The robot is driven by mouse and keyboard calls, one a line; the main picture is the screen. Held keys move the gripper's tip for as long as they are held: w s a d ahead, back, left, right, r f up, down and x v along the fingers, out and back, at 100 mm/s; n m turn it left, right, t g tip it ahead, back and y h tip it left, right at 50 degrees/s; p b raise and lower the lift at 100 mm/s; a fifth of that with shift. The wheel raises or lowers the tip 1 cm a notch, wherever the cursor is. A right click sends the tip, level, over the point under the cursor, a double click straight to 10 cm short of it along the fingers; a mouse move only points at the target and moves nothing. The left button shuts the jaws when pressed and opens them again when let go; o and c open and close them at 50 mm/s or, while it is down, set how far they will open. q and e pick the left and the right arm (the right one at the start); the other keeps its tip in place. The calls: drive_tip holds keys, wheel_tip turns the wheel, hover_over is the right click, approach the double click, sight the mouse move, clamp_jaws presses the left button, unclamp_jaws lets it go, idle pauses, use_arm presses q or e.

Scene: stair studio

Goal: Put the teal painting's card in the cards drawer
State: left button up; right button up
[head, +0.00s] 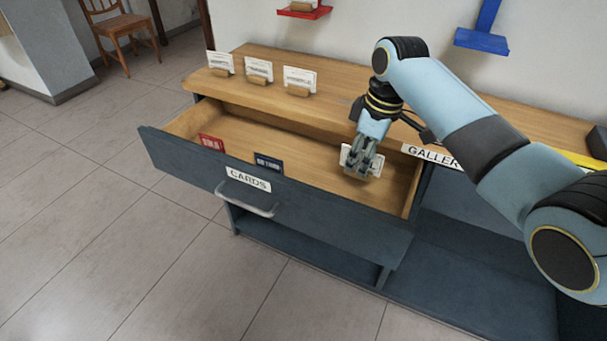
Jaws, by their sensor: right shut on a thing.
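The cards drawer (198,162) stands pulled out of the dark cabinet, with a "CARDS" label (248,180) and a handle (247,200) on its front. My right gripper (361,173) reaches down into the right part of the drawer. It is shut on a white card (346,156), which is mostly hidden behind the fingers; only a little of its lettering shows. I cannot tell whether the card touches the drawer floor. A red card (211,142) and a dark blue card (268,163) stand at the drawer's front. My left gripper is not in view.
Several white cards in wooden holders (258,74) stand on the wooden cabinet top (330,90). A "GALLERY" sign (428,155) lies at the top's front edge. Red (304,11) and blue (482,41) wall shelves hang behind. A chair (122,30) stands far left. The floor in front is clear.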

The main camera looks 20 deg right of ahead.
wheel_tip(320, 180, down, 9)
drive_tip(key=shift+f+b, duration=0.2)
drive_tip(key=shift+b, duration=0.75)
drive_tip(key=shift+f, duration=0.15)
drive_tip(key=o, duration=1)
drive_tip(key=r+p, duration=0.1)
drive_tip(key=r, duration=0.3)
drive_tip(key=s+r+p, duration=0.1)
drive_tip(key=r, duration=0.3)
drive_tip(key=d+r+p, duration=0.1)
drive_tip(key=r, duration=0.3)
drive_tip(key=shift+s+d+r, duration=0.1)
drive_tip(key=shift+s+r, duration=0.05)
drive_tip(key=shift+s, duration=0.1)
